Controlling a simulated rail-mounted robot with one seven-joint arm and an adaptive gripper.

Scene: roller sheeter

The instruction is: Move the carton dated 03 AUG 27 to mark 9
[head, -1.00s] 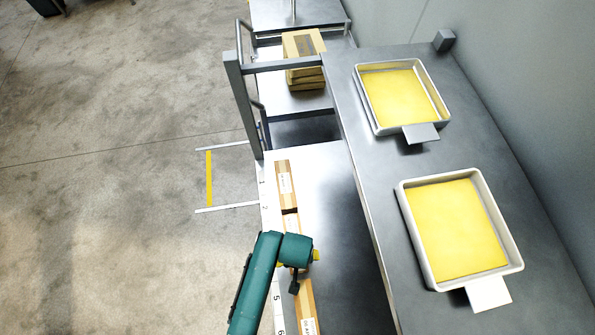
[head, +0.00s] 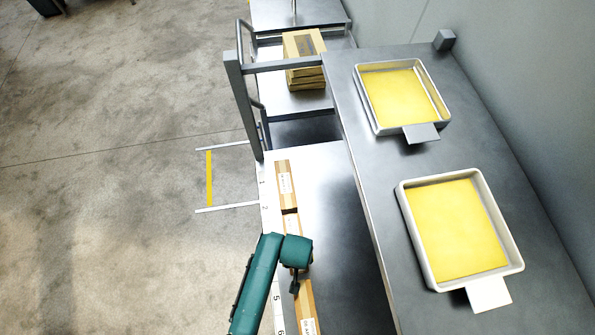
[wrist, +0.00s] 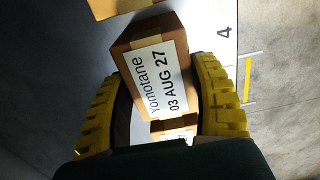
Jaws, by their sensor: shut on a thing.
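The carton dated 03 AUG 27 (wrist: 148,50) is a brown box with a white label reading "Yomotane 03 AUG 27" in the wrist view. My gripper (wrist: 155,72) is shut on it, with a yellow ribbed finger on each side. Mark 4 (wrist: 224,32) shows on the strip beside the carton. Marks 1, 2, 5 and 6 show along the shelf's left edge there. I do not see mark 9.
A higher counter (head: 375,185) holds two white trays with yellow sheets. A grey post (head: 242,100) rises at the shelf's far end.

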